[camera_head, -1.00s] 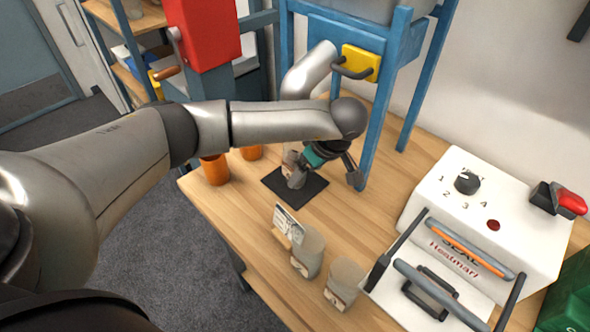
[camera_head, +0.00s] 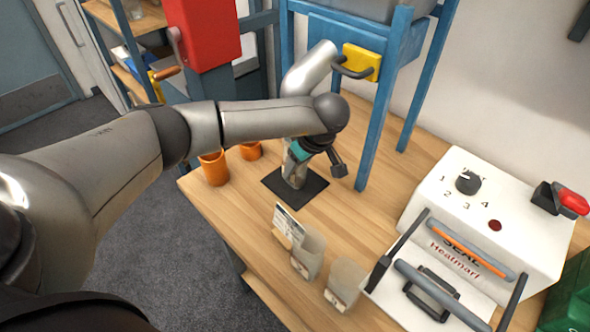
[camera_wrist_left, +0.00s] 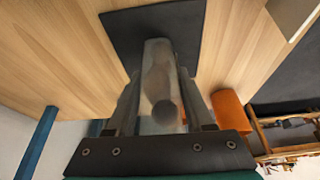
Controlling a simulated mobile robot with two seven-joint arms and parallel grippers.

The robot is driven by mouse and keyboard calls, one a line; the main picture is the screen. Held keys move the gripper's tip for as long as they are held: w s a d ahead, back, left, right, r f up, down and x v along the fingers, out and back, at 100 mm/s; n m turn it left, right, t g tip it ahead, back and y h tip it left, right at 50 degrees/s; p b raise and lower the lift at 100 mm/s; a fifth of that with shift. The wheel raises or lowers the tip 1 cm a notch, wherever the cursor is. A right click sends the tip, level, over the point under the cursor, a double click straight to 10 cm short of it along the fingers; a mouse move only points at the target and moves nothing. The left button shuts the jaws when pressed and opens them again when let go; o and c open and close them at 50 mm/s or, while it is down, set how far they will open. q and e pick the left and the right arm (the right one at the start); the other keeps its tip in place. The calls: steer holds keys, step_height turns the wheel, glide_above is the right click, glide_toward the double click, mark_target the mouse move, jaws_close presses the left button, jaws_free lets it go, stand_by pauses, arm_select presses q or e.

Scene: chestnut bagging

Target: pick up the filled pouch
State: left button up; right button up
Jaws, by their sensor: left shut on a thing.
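The filled pouch (camera_head: 292,171) is a pale, translucent bag standing on the black mat (camera_head: 312,188) below the dispenser spout. In the left wrist view the pouch (camera_wrist_left: 158,75) sits between my two fingers, with a dark round shape inside it. My left gripper (camera_head: 297,160) is shut on the pouch, reaching in from the left; the wrist partly hides the hold in the head view. The left gripper (camera_wrist_left: 160,105) also shows in the wrist view, with a finger on each side of the pouch. My right gripper is not in view.
Two orange cups (camera_head: 214,169) stand left of the mat. A white heat sealer (camera_head: 480,215) stands on the right.

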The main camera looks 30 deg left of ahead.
arm_select(q)
jaws_close()
